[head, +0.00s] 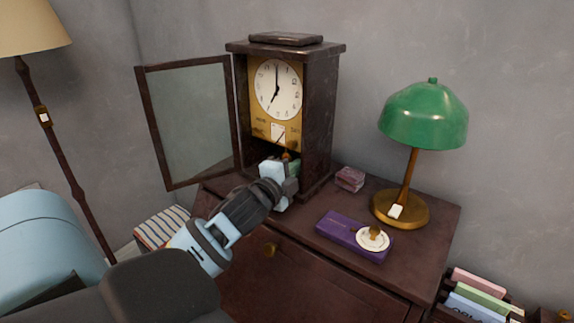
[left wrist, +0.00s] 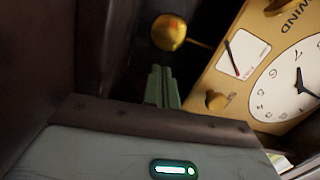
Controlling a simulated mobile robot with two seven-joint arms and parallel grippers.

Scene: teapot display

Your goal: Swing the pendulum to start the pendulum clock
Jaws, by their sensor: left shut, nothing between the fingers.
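The pendulum clock (head: 319,110) is a dark wooden case on a cabinet, with its glass door (head: 190,120) swung open to the left. Its white dial (head: 278,90) sits on a gold plate. The round gold pendulum bob (left wrist: 168,33) shows in the left wrist view, with a thin rod running right toward the plate. My left gripper (left wrist: 159,86) is shut and empty, its green fingers pointing at the bob with a small gap seen between them. In the head view, the gripper (head: 293,167) reaches into the lower case and hides most of the pendulum. My right gripper is not in view.
On the cabinet top (head: 420,235) stand a green-shaded lamp (head: 423,115), a purple box (head: 345,232) with a small white plate (head: 373,239), and a small pink box (head: 350,179). A floor lamp (head: 50,130) stands at left.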

